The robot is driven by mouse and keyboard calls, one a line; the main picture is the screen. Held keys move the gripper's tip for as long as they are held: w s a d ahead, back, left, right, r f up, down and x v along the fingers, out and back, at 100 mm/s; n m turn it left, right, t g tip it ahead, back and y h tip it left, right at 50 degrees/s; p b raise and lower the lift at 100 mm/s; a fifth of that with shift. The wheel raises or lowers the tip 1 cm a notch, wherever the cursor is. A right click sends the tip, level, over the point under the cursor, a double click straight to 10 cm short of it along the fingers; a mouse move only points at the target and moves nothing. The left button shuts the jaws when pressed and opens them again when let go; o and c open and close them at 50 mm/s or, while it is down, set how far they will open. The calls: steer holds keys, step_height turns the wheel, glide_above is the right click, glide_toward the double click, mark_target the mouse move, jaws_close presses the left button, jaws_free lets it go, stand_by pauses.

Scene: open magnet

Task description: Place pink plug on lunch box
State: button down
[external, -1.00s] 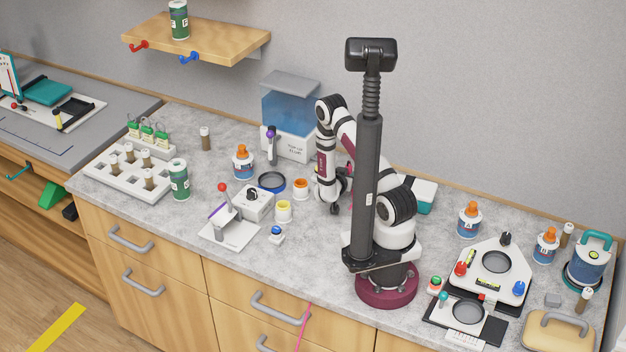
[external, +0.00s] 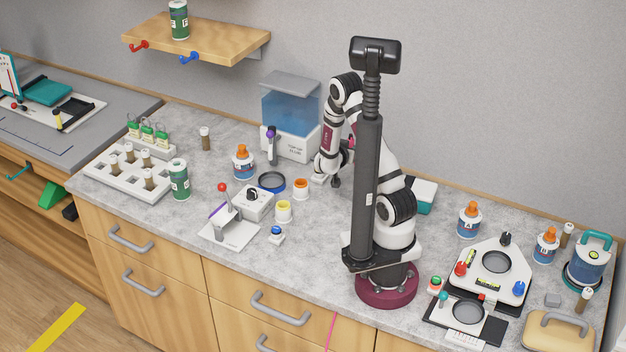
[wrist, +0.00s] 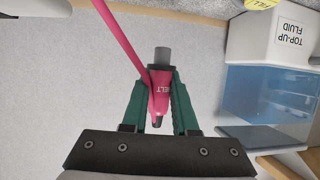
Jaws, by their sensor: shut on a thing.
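The pink plug (wrist: 160,84) is between the green fingers of my gripper (wrist: 158,98) in the wrist view. Its grey tip sticks out past the fingers, and a pink cord (wrist: 116,36) runs off to the upper left. Part of its white lettering is covered. In the external view my gripper (external: 333,179) hangs above the counter behind the black column; its fingers and the plug are too small to make out. I cannot tell which is the lunch box.
The top-up fluid tank (external: 291,110) stands close to the left of my gripper; it also shows in the wrist view (wrist: 268,92). The black column (external: 366,190) rises beside my arm. A white device (external: 489,272) and bottles crowd the right.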

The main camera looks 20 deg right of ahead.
mark_target(425, 191)
steer(key=s+d+r+m+g+h, duration=0.3)
steer(key=s+d+m+g, duration=0.2)
steer(key=s+d, duration=0.2)
steer(key=s+d+r+m+g+h, duration=0.2)
steer(key=s+d+r+m+g, duration=0.1)
steer(key=s+d+m+g, duration=0.3)
steer(key=shift+n, duration=0.3)
steer(key=f, duration=0.5)
steer(key=s+d+f, duration=0.1)
steer(key=f, duration=0.2)
steer(key=shift+f, duration=0.2)
steer(key=shift+f, duration=0.1)
steer(key=c, duration=0.7)
jaws_free()
